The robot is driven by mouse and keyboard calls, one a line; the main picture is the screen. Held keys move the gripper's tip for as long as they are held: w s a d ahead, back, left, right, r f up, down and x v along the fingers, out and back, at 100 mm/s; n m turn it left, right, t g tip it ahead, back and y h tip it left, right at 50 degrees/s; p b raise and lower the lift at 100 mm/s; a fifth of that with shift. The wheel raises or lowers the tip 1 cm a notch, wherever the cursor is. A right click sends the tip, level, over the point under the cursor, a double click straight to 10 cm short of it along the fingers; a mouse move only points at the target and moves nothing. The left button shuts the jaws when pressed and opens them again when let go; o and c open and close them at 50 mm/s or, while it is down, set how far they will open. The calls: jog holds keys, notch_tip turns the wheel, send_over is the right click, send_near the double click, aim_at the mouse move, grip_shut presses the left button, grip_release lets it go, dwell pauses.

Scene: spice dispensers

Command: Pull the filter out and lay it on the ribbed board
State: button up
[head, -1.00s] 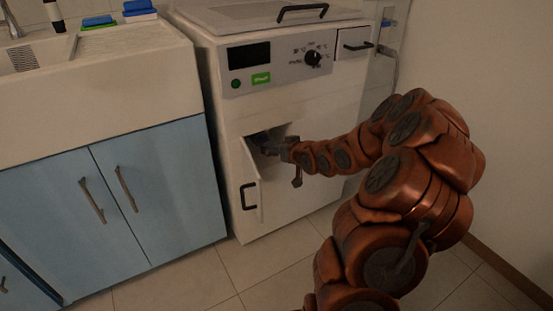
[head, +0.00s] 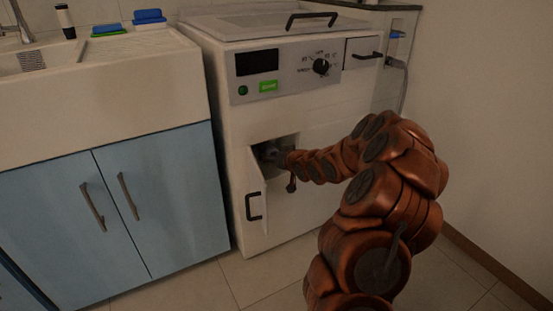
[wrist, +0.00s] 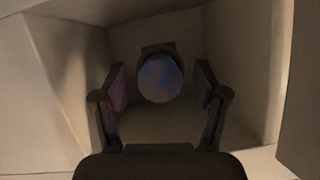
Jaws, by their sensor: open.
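The filter (wrist: 160,78) shows in the wrist view as a round, blue-patterned end with a dark tab above it. It sits at the back of a pale recess. My gripper (wrist: 160,84) is open, with one finger on each side of the filter and a visible gap to each. In the head view my gripper (head: 270,153) reaches into the small opening low on the front of the white machine (head: 310,120). The opening's hatch door (head: 252,195) with a black handle stands open to the left. The filter is hidden in the head view.
A sink cabinet with blue doors (head: 165,200) stands left of the machine. On its top a ribbed board (head: 110,38) carries a green and blue sponge (head: 108,29); another blue item (head: 148,16) is beside it. The tiled floor in front is clear.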

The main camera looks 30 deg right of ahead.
jog(key=shift+c, duration=0.4)
grip_shut()
dwell(0.7)
